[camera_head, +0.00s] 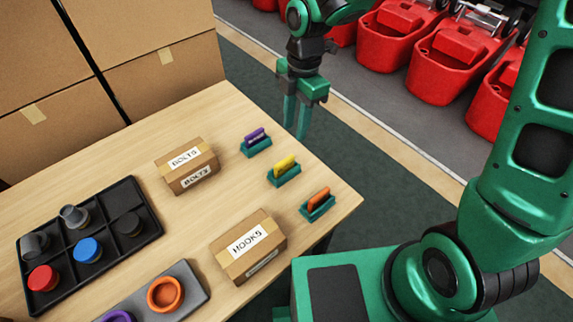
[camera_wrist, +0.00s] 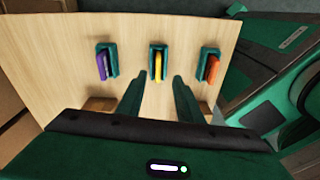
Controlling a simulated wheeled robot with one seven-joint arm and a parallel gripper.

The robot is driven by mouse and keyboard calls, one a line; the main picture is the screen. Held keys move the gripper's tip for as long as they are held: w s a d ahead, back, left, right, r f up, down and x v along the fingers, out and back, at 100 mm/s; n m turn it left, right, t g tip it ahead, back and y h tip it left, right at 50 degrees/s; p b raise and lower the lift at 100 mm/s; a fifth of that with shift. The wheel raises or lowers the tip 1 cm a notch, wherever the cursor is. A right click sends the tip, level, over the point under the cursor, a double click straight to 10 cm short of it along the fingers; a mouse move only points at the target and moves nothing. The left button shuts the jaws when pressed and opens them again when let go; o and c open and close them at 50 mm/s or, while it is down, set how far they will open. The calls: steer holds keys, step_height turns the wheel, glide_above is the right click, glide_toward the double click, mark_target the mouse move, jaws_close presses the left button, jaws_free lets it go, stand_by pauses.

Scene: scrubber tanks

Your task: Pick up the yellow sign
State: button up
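The yellow sign (camera_head: 284,162) stands in a small teal holder (camera_head: 290,177) near the right edge of the wooden table, between a purple sign and an orange sign. In the wrist view the yellow sign (camera_wrist: 158,65) sits in its holder just beyond my fingertips. My gripper (camera_head: 297,125) hangs past the table's far right edge, apart from the signs, with its fingers pointing down. In the wrist view its two green fingers (camera_wrist: 157,80) are spread with a gap between them, and nothing is held.
The purple sign (camera_head: 255,135) and orange sign (camera_head: 318,197) flank it in like holders. A BOLTS box (camera_head: 187,180) and a HOOKS box (camera_head: 262,262) stand nearby. A black compartment tray (camera_head: 150,226) lies left. Red tanks (camera_head: 440,70) line the floor beyond.

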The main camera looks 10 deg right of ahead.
steer(key=a+f+n, duration=0.1)
steer(key=a, duration=0.1)
glide_above(285, 159)
steer(key=f, duration=0.4)
steer(key=shift+w+d+f, duration=0.1)
steer(key=shift+w+f, duration=0.15)
steer(key=shift+f, duration=0.05)
steer(key=shift+s+f, duration=0.2)
steer(key=shift+f, duration=1.25)
steer(key=shift+s+f, duration=0.15)
steer(key=shift+f, duration=1.25)
jaws_close()
